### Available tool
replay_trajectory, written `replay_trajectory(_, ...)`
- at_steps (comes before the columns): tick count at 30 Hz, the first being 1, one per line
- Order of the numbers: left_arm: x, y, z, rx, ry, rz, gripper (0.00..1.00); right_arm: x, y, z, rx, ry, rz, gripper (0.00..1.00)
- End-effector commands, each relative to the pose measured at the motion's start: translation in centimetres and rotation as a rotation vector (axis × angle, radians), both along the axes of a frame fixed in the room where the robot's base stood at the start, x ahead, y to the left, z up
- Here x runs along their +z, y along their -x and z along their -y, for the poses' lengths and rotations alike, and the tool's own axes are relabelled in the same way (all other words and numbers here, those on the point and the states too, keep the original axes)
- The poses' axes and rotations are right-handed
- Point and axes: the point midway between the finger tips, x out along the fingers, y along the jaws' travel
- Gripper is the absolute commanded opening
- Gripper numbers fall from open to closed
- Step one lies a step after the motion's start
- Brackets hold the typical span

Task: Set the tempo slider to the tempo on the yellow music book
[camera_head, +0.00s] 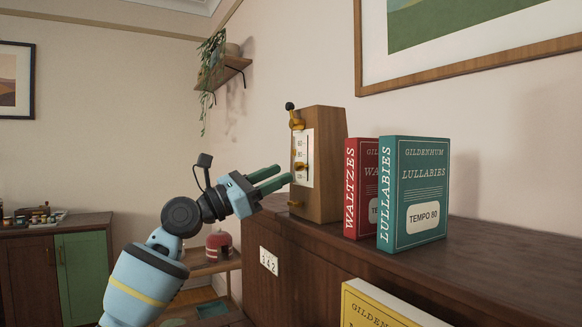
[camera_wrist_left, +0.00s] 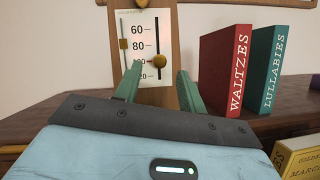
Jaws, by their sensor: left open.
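A wooden metronome (camera_head: 325,165) stands on the dark cabinet with a white scale plate. In the left wrist view the scale plate (camera_wrist_left: 142,30) reads 60, 80, a partly covered number and 120, top to bottom. A round brass slider knob (camera_wrist_left: 159,61) sits on a dark slot beside the partly covered number, below 80. My left gripper (camera_head: 284,174) is open, its green fingers close to the scale; in the left wrist view they appear either side of the knob, contact unclear. The yellow music book (camera_head: 375,308) is cut off by the frame; its tempo is not visible. My right gripper is out of view.
A red Waltzes book (camera_head: 361,190) and a teal Lullabies book (camera_head: 413,195) reading tempo 80 stand right of the metronome. A wall shelf (camera_head: 225,72) hangs behind.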

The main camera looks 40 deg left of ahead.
Motion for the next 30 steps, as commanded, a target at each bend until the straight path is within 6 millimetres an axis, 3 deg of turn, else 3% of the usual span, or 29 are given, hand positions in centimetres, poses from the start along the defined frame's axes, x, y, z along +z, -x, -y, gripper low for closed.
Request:
replay_trajectory(9,1.5,-3.1,1.7,0.0,0.0,0.001,0.4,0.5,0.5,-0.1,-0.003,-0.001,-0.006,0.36)
replay_trajectory(20,1.5,-3.5,1.9,0.001,-0.002,-0.001,0.4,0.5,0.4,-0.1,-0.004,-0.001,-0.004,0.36)
replay_trajectory(27,1.5,-3.5,1.9,0.001,-0.002,-0.001,0.09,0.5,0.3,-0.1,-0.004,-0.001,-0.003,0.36)
replay_trajectory(30,1.5,-3.5,1.9,0.001,-0.002,-0.001,0.0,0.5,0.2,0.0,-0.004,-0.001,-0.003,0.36)
